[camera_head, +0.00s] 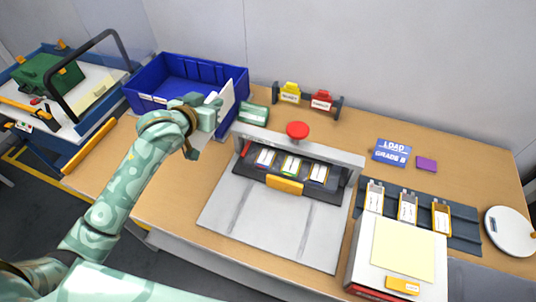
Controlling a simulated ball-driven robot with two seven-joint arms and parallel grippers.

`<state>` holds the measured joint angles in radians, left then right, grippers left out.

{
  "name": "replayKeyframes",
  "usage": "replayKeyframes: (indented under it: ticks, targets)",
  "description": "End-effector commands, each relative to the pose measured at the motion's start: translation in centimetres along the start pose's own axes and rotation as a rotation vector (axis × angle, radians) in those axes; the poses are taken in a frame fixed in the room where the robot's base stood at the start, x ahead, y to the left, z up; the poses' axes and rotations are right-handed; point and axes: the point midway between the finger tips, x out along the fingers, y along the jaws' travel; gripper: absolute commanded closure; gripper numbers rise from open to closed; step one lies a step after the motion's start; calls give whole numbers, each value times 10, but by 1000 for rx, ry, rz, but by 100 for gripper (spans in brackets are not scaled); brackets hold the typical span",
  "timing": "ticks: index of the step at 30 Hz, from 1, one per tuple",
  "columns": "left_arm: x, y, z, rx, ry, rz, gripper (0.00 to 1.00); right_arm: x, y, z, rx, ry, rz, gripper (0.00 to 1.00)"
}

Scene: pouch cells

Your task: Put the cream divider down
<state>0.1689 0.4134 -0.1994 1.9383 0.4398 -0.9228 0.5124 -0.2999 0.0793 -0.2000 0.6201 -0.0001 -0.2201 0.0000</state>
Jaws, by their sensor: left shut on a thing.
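My left gripper (211,113) is shut on the cream divider (227,100), a thin pale panel that stands tilted on edge. The gripper and divider are at the right front corner of the blue bin (178,102), above the wooden table. My gripper hides the lower part of the divider, and I cannot tell whether it touches the bin or the table. My right gripper is not in view.
A press with a red knob (297,130) stands mid-table. Yellow (290,92) and red tags stand behind it. A blue card (392,152), purple pad (426,164), cell holders and white dish (510,231) are right. A cart stands left.

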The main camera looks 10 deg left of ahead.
Motion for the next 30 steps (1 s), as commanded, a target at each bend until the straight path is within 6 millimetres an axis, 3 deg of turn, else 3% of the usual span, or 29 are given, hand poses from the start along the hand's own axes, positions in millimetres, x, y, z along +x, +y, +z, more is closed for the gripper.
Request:
replayKeyframes:
  ticks: [4,12,15,20,27,30]
  targets:
    - [6,0,18,-1,-6,0,100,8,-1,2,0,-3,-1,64]
    - [37,0,93,-1,-10,0,100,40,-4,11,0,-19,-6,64]
    - [44,0,111,0,-7,0,100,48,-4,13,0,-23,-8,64]
    - [49,0,123,1,-4,0,100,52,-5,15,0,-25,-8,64]
    - [65,1,162,0,-7,0,100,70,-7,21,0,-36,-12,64]
    - [68,1,169,1,-5,0,100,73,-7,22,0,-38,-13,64]
